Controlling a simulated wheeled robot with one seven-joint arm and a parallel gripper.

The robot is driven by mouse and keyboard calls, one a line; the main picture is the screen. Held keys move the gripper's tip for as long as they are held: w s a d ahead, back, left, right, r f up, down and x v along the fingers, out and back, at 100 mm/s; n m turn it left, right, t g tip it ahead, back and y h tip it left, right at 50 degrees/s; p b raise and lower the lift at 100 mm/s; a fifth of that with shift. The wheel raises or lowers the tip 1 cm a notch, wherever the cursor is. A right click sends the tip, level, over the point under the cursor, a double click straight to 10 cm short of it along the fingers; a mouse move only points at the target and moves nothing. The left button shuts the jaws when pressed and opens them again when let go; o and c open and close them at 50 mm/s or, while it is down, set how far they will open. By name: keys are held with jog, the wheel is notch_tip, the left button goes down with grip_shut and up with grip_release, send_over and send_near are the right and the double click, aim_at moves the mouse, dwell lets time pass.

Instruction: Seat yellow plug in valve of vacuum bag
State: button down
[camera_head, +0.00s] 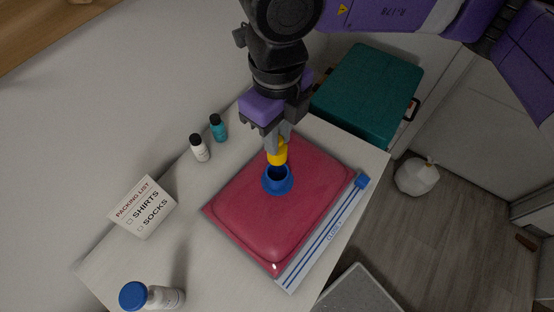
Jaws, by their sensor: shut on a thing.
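The red vacuum bag (248,223) lies flat on the light shelf top. Its blue valve (277,180) is a round ring with a dark opening, near the bag's upper middle. My gripper (277,145) is shut on the yellow plug (278,155). The plug is just above the valve's far rim in the picture, and the dark opening still shows below it. I cannot tell whether the plug touches the rim. A blue slider (362,181) sits at the right end of the bag's striped zip edge (318,245).
A packing list card (142,207) stands at left. A white bottle (200,148) and a teal bottle (218,128) stand behind the bag. A blue-capped bottle (150,296) is at the front left. A teal case (368,92) is behind at right. A white sack (416,176) is on the floor.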

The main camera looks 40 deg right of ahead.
aim_at(277, 163)
notch_tip(277, 163, down, 10)
jog(key=shift+p, duration=0.55)
jog(key=shift+f, duration=0.2)
jog(key=c, duration=1.3)
grip_release()
jog(key=shift+r, duration=0.15)
jog(key=shift+r, duration=0.2)
notch_tip(277, 163, up, 12)
jog(key=shift+f+b, duration=0.1)
jog(key=shift+b, duration=0.65)
